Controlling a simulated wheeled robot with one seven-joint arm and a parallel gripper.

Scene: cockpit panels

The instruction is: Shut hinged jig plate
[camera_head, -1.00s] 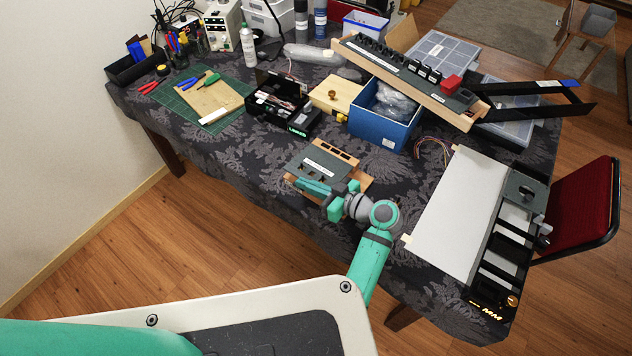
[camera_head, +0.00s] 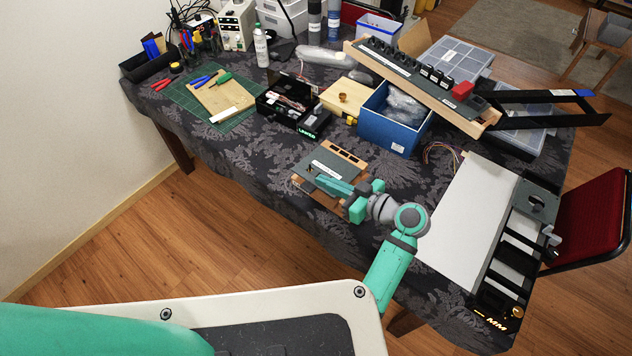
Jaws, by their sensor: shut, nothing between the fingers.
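The jig is a dark grey plate (camera_head: 338,164) with a white label, on a light wooden base (camera_head: 297,180) near the table's front edge. The plate lies low over the base, nearly flat; whether it rests fully down on it I cannot tell. A slotted wooden bar (camera_head: 347,152) runs along the far side. My gripper (camera_head: 318,179) is shut and empty. Its teal fingers lie over the near part of the plate, pointing left, and hide some of it. They look to be at or just above its surface; contact is unclear.
A black box (camera_head: 292,105) and a blue bin (camera_head: 388,128) stand behind the jig. A white panel (camera_head: 465,220) with black frames lies to the right. A long wooden rail with black parts (camera_head: 420,85) sits raised behind. The patterned cloth left of the jig is clear.

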